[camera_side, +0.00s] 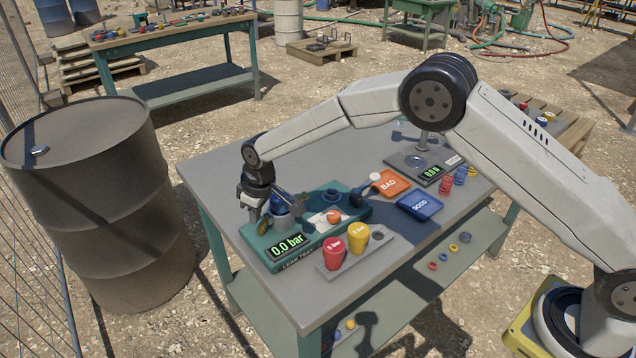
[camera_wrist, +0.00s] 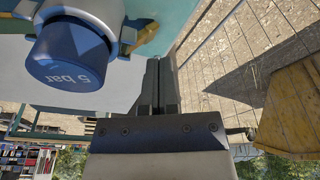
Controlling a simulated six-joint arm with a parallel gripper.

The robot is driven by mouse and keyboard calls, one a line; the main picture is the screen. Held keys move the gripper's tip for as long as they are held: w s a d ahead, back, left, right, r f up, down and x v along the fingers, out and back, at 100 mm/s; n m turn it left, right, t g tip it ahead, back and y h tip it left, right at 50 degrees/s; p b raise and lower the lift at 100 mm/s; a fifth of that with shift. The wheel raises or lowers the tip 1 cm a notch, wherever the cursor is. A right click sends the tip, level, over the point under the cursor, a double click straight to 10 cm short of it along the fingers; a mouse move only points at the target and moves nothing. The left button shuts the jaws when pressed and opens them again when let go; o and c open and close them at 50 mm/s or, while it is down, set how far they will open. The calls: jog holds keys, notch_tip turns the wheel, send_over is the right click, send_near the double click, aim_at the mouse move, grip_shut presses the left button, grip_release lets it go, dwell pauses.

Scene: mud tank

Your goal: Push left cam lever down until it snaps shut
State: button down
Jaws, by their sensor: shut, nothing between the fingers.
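The leak test unit (camera_side: 262,246) is a teal box on the table with a green display reading 0.0 bar. A blue part (camera_side: 280,206) stands upright at its left end. In the wrist view it is a blue cap (camera_wrist: 72,58) marked 5 bar, beside a pale grey surface. A brass-coloured piece (camera_wrist: 142,37), possibly a cam lever, sticks out to its right. Another sits at its left edge, partly hidden. My gripper (camera_side: 254,219) points down just left of the blue part. Its fingers (camera_wrist: 158,85) are shut and empty. I cannot tell whether they touch a lever.
A rack (camera_side: 377,258) holds a red cap (camera_side: 333,253) and a yellow cap (camera_side: 357,239) in front of the unit. An orange BAD tray (camera_side: 391,184) and a blue GOOD tray (camera_side: 420,206) lie to the right. A barrel (camera_side: 98,205) stands left of the table.

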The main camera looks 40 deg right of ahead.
aim_at(262, 230)
notch_tip(262, 230, up, 7)
dwell(1.1)
jog(key=shift+r, duration=0.1)
jog(key=s+d+r+m, duration=0.3)
jog(key=s+d, duration=1)
jog(key=d, duration=0.1)
jog(key=s+d+f+m, duration=0.1)
jog(key=s+d, duration=0.2)
jog(key=s, duration=0.5)
jog(key=s+d+f+m+h, duration=0.1)
jog(key=s+d+m, duration=0.1)
jog(key=s, duration=0.6)
jog(key=shift+d+t, duration=0.3)
jog(key=shift+d, duration=0.3)
